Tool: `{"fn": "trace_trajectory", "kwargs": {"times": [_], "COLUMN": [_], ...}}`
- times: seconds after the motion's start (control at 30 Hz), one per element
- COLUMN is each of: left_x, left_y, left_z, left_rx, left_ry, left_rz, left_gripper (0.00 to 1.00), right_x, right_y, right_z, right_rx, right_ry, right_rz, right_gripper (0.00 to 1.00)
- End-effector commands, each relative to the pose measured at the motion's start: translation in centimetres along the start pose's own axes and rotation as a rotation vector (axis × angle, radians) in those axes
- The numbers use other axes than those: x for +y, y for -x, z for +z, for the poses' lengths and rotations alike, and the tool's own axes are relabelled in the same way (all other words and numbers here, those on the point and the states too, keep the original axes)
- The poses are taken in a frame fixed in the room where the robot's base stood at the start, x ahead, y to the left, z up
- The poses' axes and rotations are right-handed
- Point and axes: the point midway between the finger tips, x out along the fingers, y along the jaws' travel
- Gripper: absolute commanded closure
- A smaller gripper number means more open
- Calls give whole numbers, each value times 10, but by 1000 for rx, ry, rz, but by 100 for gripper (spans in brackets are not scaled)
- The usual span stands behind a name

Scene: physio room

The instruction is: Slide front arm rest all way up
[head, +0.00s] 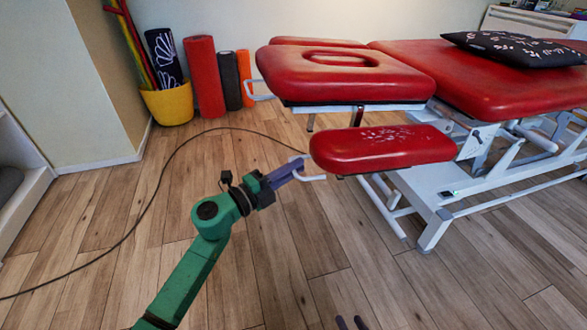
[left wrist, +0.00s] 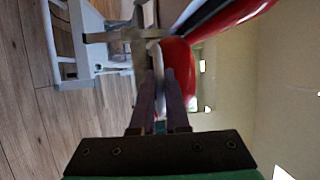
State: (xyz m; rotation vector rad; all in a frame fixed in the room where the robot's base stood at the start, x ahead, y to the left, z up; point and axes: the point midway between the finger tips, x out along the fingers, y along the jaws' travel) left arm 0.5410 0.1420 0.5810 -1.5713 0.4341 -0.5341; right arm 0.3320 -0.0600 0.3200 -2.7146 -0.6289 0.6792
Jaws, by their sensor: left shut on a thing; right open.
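The front arm rest (head: 380,150) is a worn red pad at the near side of the treatment table. It sits lower than the red head section (head: 345,78). A white bent handle (head: 312,178) sticks out from its left end. My left gripper (head: 298,166) is shut on this handle; its purple fingers also show closed around it in the left wrist view (left wrist: 160,85). My right gripper (head: 351,323) shows only its fingertips at the bottom edge, open and apart from everything.
The white table frame (head: 435,195) stands right of the arm rest. A black pillow (head: 515,47) lies on the table. A yellow bucket (head: 170,104) and red roll (head: 204,78) stand at the back wall. A dark cable (head: 165,165) crosses the otherwise clear wooden floor.

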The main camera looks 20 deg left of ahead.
Motion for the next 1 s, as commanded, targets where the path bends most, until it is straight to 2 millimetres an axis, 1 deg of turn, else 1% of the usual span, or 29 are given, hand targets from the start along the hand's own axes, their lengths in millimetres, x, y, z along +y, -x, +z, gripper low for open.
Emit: {"fn": "trace_trajectory", "kwargs": {"times": [0.77,0.83,0.9,0.97,1.0], "left_x": [1,-3,-13,-26,-38], "left_y": [0,0,-2,-4,-5], "left_z": [0,0,-1,-2,-2], "left_rx": [0,1,1,1,0], "left_ry": [0,0,0,0,0], "left_rz": [2,2,1,0,-1], "left_gripper": [100,100,100,100,100], "right_x": [0,-1,-5,-11,-14], "right_y": [0,2,6,12,17], "right_z": [-1,-4,-12,-29,-41], "right_rx": [2,0,-12,-26,-46], "right_ry": [0,0,3,12,20], "right_rz": [0,0,0,-3,-1], "right_gripper": [50,50,50,50,50]}}
